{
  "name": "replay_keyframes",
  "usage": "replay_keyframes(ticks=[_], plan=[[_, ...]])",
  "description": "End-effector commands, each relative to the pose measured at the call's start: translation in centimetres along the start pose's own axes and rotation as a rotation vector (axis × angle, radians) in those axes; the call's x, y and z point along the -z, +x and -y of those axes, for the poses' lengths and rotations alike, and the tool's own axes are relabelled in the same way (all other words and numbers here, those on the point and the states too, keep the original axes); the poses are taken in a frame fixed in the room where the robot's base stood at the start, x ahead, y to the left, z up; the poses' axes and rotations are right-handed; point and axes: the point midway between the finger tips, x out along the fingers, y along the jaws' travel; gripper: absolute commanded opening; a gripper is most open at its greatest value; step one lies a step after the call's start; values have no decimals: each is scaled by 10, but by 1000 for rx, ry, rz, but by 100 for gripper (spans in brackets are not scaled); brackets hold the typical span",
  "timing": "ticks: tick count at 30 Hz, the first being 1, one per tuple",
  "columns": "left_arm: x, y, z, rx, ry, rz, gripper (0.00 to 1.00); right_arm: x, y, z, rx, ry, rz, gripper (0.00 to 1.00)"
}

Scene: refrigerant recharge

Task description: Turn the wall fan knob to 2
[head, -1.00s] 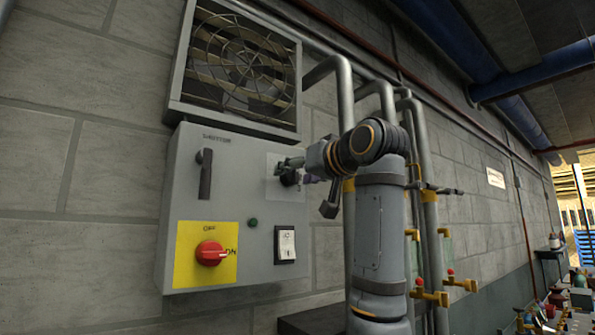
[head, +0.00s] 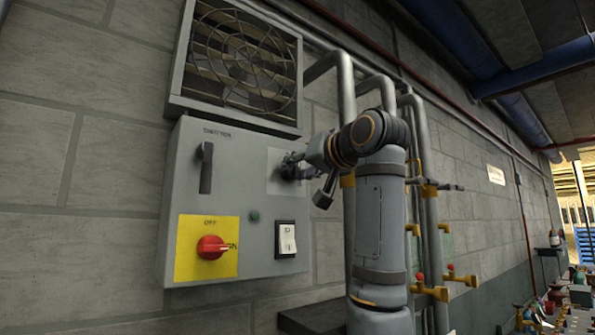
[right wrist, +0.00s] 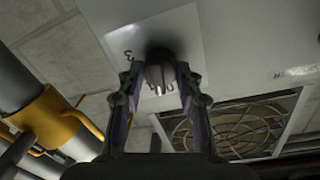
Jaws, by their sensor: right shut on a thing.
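The dark fan knob (right wrist: 158,66) sits on a light square plate (right wrist: 130,30) of the grey control box, below the wall fan (head: 243,62). My right gripper (right wrist: 158,82) has its two fingers closed around the knob, one on each side. In the head view my right gripper (head: 293,167) reaches the plate from the right and mostly hides the knob. A 3 shows on the plate beside the knob in the wrist view. Other marks near the knob's light pointer are too blurred to read. My left gripper is in neither view.
The grey box also carries a shutter lever (head: 206,168), a red rotary switch (head: 211,247) on yellow, a small green button (head: 254,216) and a rocker switch (head: 286,239). Vertical pipes (head: 346,110) stand close to the right of the box, near my right arm.

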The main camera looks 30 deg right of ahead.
Motion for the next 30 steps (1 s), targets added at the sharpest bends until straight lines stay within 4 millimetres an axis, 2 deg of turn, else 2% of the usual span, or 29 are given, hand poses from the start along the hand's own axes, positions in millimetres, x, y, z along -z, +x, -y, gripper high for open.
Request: replay_keyframes(ticks=[30], plan=[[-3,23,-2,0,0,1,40,1,0,-3,-10,933,67,4]])
